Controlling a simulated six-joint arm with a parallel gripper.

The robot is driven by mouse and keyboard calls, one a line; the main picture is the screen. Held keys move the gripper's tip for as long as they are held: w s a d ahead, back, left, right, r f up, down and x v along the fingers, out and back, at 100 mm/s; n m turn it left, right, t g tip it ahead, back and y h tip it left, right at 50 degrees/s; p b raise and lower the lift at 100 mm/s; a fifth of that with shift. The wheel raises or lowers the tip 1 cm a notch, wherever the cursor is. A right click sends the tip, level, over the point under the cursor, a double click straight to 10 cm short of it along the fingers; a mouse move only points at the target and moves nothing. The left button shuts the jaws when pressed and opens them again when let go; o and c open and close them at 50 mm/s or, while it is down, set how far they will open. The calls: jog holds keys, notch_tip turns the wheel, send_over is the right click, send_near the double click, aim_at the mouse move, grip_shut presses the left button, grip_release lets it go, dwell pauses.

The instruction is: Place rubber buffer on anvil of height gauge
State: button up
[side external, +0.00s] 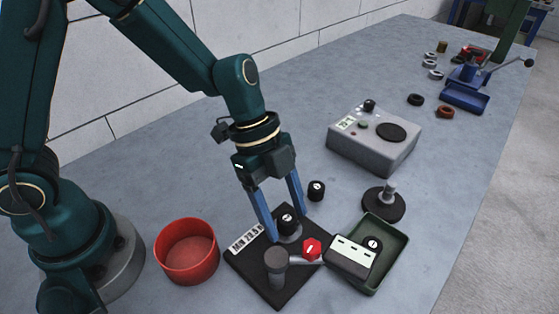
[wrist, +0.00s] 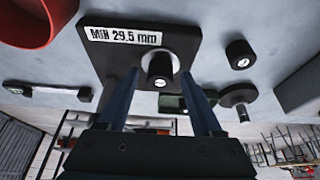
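The height gauge has a black base plate (side external: 247,262) labelled "MIN 29.5 mm", which also shows in the wrist view (wrist: 185,30). Its round grey anvil (side external: 291,239) is near the plate's middle. A black rubber buffer (side external: 287,224) with a pale-marked end stands upright at the anvil, and appears to rest on it; it also shows in the wrist view (wrist: 160,68). My gripper (side external: 287,226) is open, its two blue fingers on either side of this buffer with visible gaps in the wrist view (wrist: 163,112). A second buffer (side external: 316,191) stands on the table behind the plate.
A red round bin (side external: 187,252) stands left of the gauge. The gauge's grey post (side external: 276,275) and red knob (side external: 311,249) are close by. A green tray (side external: 392,262) holds another buffer (side external: 372,244). A grey tester (side external: 374,142) and black stand (side external: 384,205) are farther back.

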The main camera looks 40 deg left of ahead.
jog(key=shift+r, duration=0.1)
jog(key=v, duration=1.2)
jog(key=s+a+n+t+y, duration=0.4)
jog(key=s+a+n, duration=0.5)
jog(key=n, duration=0.9)
jog(key=shift+r+t, duration=0.45)
jog(key=shift+t, duration=0.35)
